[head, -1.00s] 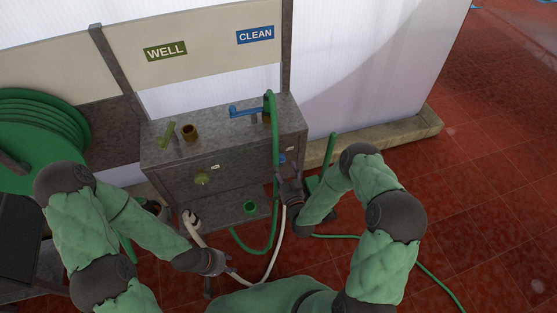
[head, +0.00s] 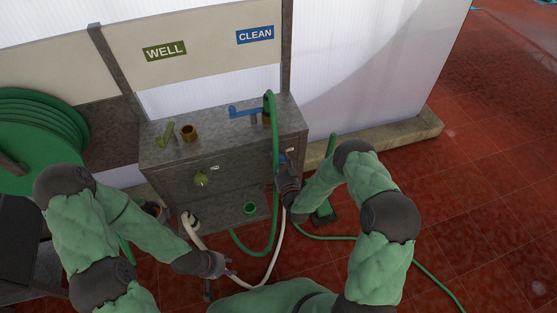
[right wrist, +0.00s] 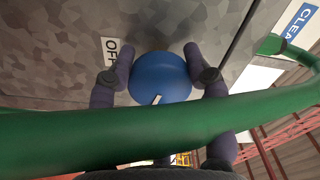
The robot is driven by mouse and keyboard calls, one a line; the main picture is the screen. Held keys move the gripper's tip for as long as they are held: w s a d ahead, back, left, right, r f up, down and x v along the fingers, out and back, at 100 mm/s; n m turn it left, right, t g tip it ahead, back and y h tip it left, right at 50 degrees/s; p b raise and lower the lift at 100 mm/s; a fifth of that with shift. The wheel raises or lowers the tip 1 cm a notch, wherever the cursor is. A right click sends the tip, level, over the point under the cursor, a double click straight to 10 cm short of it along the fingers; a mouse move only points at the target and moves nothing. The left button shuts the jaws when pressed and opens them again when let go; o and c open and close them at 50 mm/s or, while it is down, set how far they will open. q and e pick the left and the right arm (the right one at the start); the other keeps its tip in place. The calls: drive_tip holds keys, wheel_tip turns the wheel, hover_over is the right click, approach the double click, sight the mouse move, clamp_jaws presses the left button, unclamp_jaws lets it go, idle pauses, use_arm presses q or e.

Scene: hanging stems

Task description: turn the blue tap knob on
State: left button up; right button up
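The blue tap knob is on the front of the grey metal unit, right side; a bit of blue shows above my right gripper in the head view. In the right wrist view the round blue knob (right wrist: 160,77) fills the middle, with a white mark at its lower edge. An OFF label (right wrist: 111,50) is left of it. My right gripper (right wrist: 159,66) has its two fingers spread, one on each side of the knob; whether they touch it is unclear. My left gripper (head: 222,280) is low at the front, its fingers apart, near a pale hose (head: 250,285).
A green hose (right wrist: 150,130) crosses in front of the right gripper's fingers. A green knob (head: 201,179) is on the unit's left front. A blue lever (head: 245,111) and green lever (head: 166,136) are on top. A CLEAN sign (head: 255,35) hangs above.

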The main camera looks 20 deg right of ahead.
drive_tip(key=shift+n+b, duration=0.65)
drive_tip(key=shift+n, duration=0.25)
drive_tip(key=o, duration=1.2)
drive_tip(key=shift+c, duration=0.2)
drive_tip(key=s, duration=1.2)
drive_tip(key=shift+d, duration=0.2)
drive_tip(key=shift+f, duration=0.1)
